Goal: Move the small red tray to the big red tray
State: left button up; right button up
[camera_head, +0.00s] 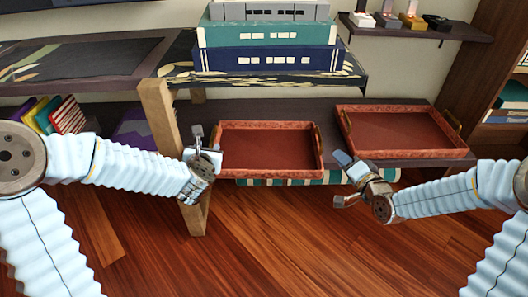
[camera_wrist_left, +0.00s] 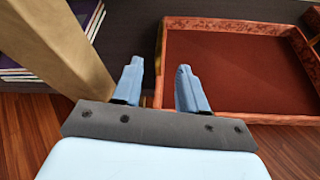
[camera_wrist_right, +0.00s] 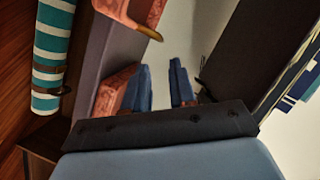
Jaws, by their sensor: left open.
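The small red tray (camera_head: 268,150) lies flat on the lower shelf, its wooden handle at the right end showing. The big red tray (camera_head: 400,132) lies to its right and farther back on the same shelf. My left gripper (camera_head: 207,146) is open at the small tray's left end. In the left wrist view the gripper's fingers (camera_wrist_left: 160,82) stand either side of the small tray's left rim (camera_wrist_left: 162,55). My right gripper (camera_head: 343,180) is open and empty, in front of the gap between the trays. A red rim beside its fingers (camera_wrist_right: 160,86) is only partly visible in the right wrist view.
A wooden post (camera_head: 160,115) stands just left of my left gripper. A teal-and-white striped roll (camera_head: 300,180) lies below the shelf edge. Large books (camera_head: 265,60) lie stacked on the shelf above. The wooden floor (camera_head: 260,250) in front is clear.

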aim_at(213, 136)
pick_arm(q)
jog(key=x, duration=1.3)
jog(key=shift+w+a+f, duration=0.1)
jog(key=shift+w, duration=0.25)
pick_arm(e)
jog(key=x, duration=1.4)
jog(key=shift+s, duration=0.1)
pick_arm(q)
jog(key=shift+c, duration=0.2)
pick_arm(e)
jog(key=shift+c, duration=0.3)
pick_arm(q)
jog(key=c, duration=0.5)
pick_arm(e)
grip_shut()
pick_arm(q)
grip_shut()
